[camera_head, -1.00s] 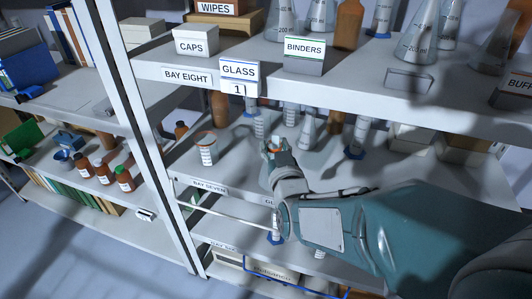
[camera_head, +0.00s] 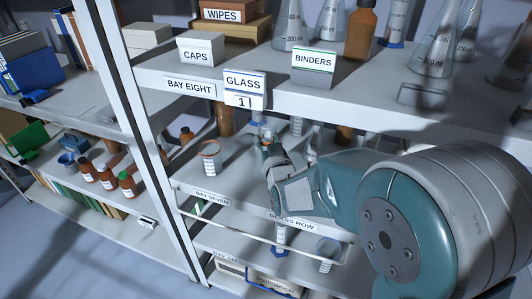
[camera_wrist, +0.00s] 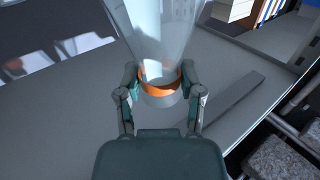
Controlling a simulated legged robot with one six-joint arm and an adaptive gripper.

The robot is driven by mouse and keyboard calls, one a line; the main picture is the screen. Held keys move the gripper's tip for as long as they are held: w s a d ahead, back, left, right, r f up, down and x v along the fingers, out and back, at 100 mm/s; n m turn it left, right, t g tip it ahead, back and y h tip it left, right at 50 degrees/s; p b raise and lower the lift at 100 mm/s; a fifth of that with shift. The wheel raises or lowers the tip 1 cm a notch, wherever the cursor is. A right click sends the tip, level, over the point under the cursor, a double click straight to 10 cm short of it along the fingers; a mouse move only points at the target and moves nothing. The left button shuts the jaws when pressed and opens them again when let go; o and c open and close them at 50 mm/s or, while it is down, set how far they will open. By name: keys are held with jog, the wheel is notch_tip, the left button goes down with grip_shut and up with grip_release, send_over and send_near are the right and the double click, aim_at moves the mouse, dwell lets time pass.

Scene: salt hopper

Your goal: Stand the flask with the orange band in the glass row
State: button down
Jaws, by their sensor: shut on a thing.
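The flask with the orange band (camera_wrist: 158,83) is clear glass and fills the upper middle of the wrist view. My gripper (camera_wrist: 161,98) is shut on it, one finger at each side of the band. In the head view my gripper (camera_head: 268,148) reaches in over the middle shelf, below the upper shelf's edge; the flask there is mostly hidden by the hand and hard to make out. The glass row label (camera_head: 292,223) is on the middle shelf's front edge, below my gripper. Whether the flask touches the shelf cannot be told.
A graduated beaker with a reddish rim (camera_head: 209,160) stands left of my gripper. A brown bottle (camera_head: 225,121) and a measuring cylinder (camera_head: 296,126) stand behind. The upper shelf (camera_head: 340,104) hangs low overhead with a GLASS 1 sign (camera_head: 244,88). Bare shelf shows between beaker and hand.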

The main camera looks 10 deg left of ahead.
jog(key=w+f, duration=0.1)
jog(key=f, duration=0.1)
jog(key=w+f, duration=0.2)
jog(key=shift+a, duration=0.4)
notch_tip(320, 180, down, 3)
jog(key=shift+w, duration=0.1)
jog(key=shift+c, duration=1.2)
grip_release()
jog(key=shift+r, duration=0.1)
jog(key=v, duration=1.2)
